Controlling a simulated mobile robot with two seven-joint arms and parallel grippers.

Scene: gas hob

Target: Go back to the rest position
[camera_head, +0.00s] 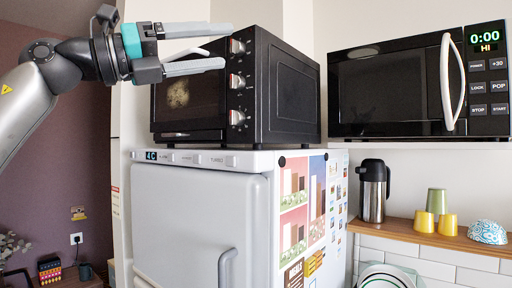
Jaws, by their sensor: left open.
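My left gripper (218,47) is at the upper left, its arm coming in from the left edge. Its two grey fingers point right and are spread apart, with nothing seen held between them. In the picture the fingers overlap the upper front of a black toaster oven (288,92), near its top knob. A pale curved bar, perhaps the oven's handle, shows between the fingers; I cannot tell whether they touch it. My right gripper is not in view.
The oven stands on a white fridge (190,215) with posters on its side. A black microwave (395,85) is at the upper right. A steel flask (373,190), several cups and a patterned bowl (487,232) stand on a wooden shelf (400,230). Wall space at the left is open.

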